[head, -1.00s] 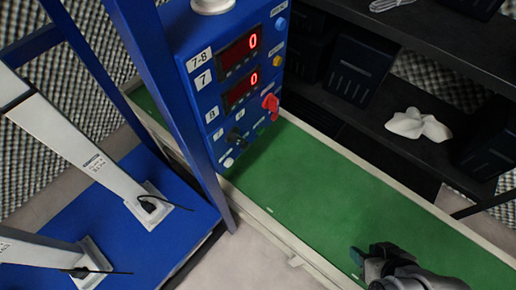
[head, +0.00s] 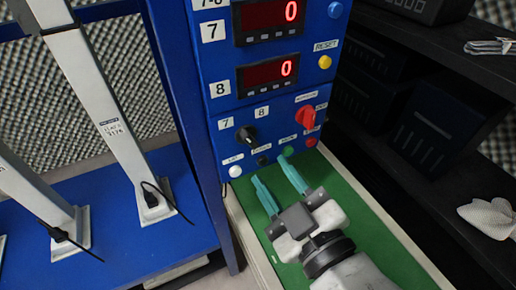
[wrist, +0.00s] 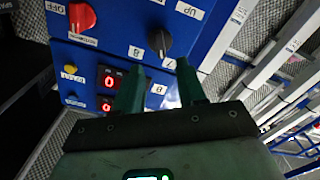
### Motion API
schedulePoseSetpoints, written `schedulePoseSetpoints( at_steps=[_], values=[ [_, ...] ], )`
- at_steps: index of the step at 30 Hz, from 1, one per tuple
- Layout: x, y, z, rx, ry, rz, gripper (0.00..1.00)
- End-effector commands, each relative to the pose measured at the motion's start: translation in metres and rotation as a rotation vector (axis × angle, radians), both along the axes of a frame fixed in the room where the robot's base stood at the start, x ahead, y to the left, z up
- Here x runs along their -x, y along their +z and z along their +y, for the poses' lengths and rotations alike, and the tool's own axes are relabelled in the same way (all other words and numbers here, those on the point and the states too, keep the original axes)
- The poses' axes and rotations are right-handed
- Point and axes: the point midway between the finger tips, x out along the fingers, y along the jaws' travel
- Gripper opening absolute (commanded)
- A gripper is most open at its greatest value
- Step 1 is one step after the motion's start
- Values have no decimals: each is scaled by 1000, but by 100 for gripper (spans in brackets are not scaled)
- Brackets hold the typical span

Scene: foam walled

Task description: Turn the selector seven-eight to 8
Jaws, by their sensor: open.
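The selector seven-eight is a black knob (head: 246,136) on the blue panel, between a label 7 (head: 225,123) at its upper left and a label 8 (head: 261,112) at its upper right. In the wrist view the panel shows upside down; the knob (wrist: 160,40) is beyond the fingertips, and its pale mark seems turned toward the 7. My gripper (head: 271,170) has teal fingers, open and empty, below and slightly right of the knob in the head view. It also shows in the wrist view (wrist: 158,68). The fingers appear apart from the knob.
A red rotary switch (head: 306,117) is right of the selector. A white button (head: 235,171), a black button and a green button (head: 287,151) sit below. Two red displays (head: 268,74) read 0. A blue post (head: 180,90) stands left; dark shelves (head: 400,60) are right.

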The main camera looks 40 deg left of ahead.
Motion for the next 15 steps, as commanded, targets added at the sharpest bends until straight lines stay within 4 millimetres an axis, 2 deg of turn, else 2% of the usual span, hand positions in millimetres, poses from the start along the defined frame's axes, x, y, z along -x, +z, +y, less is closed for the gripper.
schedulePoseSetpoints(
  at_steps=[3,9,15],
  values=[
    [-8,-1,22,1,3,0,40],
    [-21,-1,53,0,2,2,40],
    [-29,-1,70,1,0,3,40]
  ],
)
